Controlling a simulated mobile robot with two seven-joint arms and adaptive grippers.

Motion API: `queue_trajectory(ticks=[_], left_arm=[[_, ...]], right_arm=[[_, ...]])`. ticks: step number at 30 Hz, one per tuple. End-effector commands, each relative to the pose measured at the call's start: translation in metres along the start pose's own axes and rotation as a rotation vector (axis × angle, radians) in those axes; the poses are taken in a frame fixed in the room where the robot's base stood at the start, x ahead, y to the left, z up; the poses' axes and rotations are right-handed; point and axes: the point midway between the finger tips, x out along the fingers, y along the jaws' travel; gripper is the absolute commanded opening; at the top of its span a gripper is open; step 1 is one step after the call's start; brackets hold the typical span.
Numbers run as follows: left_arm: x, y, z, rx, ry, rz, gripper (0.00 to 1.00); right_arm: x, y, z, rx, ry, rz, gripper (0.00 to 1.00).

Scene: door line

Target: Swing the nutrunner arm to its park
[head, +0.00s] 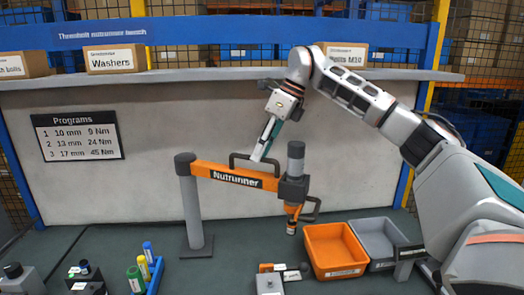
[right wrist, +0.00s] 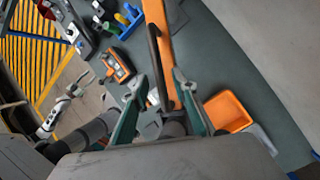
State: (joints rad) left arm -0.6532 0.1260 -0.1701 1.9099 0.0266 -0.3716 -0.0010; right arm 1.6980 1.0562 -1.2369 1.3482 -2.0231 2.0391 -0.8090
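The nutrunner arm (head: 235,176) is an orange beam labelled "Nutrunner" on a grey post (head: 195,215), reaching right to a dark tool head (head: 294,188). A black bar handle (head: 240,156) stands on the beam; it also shows in the right wrist view (right wrist: 154,50). My right gripper (head: 262,156) is over the beam at the handle. In the right wrist view its two green fingers (right wrist: 159,76) are apart, with the handle between them and visible gaps. What looks like my left gripper (right wrist: 75,88) is small there. I cannot make out a marked park.
An orange bin (head: 335,250) and a grey bin (head: 378,240) stand right of the tool head. A blue rack (head: 156,275) with coloured cylinders and small devices is at the front left. A shelf (head: 220,74) with boxes crosses above. The bench between post and bins is mostly clear.

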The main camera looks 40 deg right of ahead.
Motion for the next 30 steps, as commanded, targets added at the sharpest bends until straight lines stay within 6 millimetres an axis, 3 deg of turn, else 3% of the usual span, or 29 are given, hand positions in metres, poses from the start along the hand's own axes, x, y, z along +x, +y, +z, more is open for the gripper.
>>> queue_trajectory(ticks=[5, 20, 30], left_arm=[[-0.001, 0.003, 0.002, -0.008, -0.003, 0.002, 0.40], [0.000, 0.003, 0.000, -0.006, -0.001, 0.002, 0.40], [0.000, 0.003, 0.000, -0.006, 0.000, 0.002, 0.40]], right_arm=[[-0.010, 0.000, 0.000, 0.001, 0.000, -0.001, 0.28], [-0.102, 0.000, 0.001, 0.000, -0.004, -0.002, 0.28], [-0.120, 0.000, 0.001, -0.001, 0.000, 0.000, 0.28]])
